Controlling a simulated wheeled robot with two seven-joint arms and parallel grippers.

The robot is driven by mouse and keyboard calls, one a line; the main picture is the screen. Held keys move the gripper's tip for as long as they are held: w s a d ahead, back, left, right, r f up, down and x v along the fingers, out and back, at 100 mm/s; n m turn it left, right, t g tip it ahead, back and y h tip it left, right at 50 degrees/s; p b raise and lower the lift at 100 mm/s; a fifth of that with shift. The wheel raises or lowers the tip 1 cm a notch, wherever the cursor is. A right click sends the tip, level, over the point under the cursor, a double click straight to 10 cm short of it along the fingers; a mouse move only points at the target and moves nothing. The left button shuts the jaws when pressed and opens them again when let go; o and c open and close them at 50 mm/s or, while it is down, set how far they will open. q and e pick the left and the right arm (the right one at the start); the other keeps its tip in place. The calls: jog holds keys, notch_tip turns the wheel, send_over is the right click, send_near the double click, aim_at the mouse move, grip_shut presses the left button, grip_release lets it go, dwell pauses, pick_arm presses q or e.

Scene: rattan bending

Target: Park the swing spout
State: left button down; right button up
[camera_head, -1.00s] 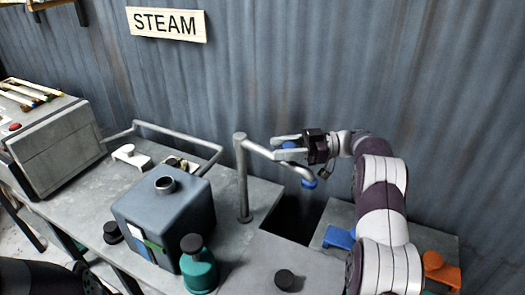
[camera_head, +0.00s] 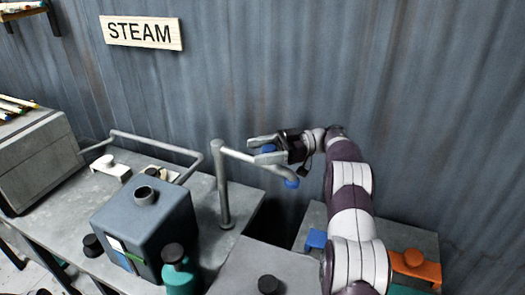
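The swing spout (camera_head: 249,159) is a grey tube on an upright post (camera_head: 222,188). My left gripper is not in view.
A blue-grey tank (camera_head: 145,225) and a teal bottle (camera_head: 180,274) stand left of the post. A grey rail (camera_head: 155,143) runs behind. A blue block (camera_head: 316,239) and an orange clamp (camera_head: 416,264) lie right of the opening. The corrugated wall (camera_head: 400,90) is close behind.

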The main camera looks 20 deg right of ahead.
jog(key=shift+d+r+b, duration=0.1)
jog(key=shift+r+b, duration=0.2)
notch_tip(320, 180, up, 3)
jog(key=shift+r+b, duration=0.1)
jog(key=shift+b, duration=0.6)
jog(key=shift+s+d+r+b, duration=0.25)
jog(key=shift+s+r+b, duration=0.05)
jog(key=shift+s, duration=0.2)
jog(key=shift+s+d+r+b, duration=0.25)
jog(key=shift+s, duration=0.2)
jog(key=s+d+r+p, duration=0.5)
jog(key=s+p, duration=0.3)
jog(key=p, duration=1.3)
jog(key=shift+r, duration=0.5)
